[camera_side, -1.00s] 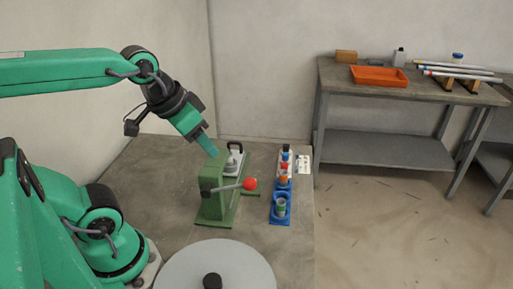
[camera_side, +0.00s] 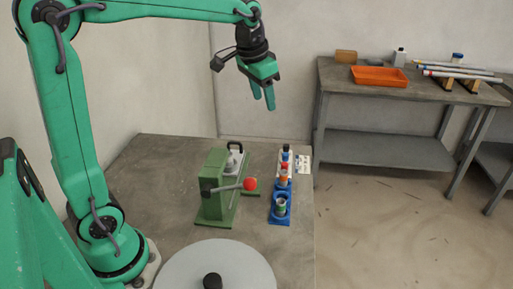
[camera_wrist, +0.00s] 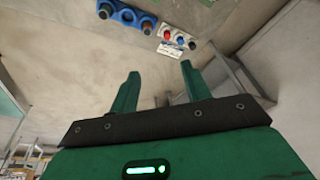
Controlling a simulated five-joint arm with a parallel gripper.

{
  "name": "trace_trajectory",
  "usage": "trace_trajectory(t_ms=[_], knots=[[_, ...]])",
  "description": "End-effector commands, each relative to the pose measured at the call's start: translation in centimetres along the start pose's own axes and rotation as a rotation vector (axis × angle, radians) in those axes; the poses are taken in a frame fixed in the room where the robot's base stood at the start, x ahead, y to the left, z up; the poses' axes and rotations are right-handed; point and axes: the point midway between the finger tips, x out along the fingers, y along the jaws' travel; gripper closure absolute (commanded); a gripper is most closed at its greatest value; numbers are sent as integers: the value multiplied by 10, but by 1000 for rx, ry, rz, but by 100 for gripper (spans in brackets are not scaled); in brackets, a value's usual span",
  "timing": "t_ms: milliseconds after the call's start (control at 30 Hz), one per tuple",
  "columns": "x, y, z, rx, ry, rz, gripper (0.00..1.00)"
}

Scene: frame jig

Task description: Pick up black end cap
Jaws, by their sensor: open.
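The black end cap (camera_side: 286,147) appears as a small dark top at the far end of a white holder, behind a blue cap (camera_side: 285,156) and a red cap (camera_side: 284,165). In the wrist view the black end cap (camera_wrist: 192,45) is the rightmost of the row in the white holder. My gripper (camera_side: 263,102) hangs above the bench, fingers pointing down, well above the caps and a little to their left. In the wrist view my gripper (camera_wrist: 160,70) has its fingers apart with nothing between them.
A green lever press (camera_side: 214,190) with a red knob (camera_side: 250,184) stands left of the caps. A blue rack (camera_side: 280,216) holding cylindrical parts stands in front of them. A white card (camera_side: 304,165) lies to their right. A grey round disc (camera_side: 220,266) is at the front.

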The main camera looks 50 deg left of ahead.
Motion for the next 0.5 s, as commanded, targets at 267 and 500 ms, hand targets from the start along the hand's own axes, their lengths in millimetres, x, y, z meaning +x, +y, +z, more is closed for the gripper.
trace_trajectory(t_ms=[267, 500], knots=[[40, -25, -47, 32, -64, 9, 53], [82, -46, -79, 61, -117, 22, 53]])
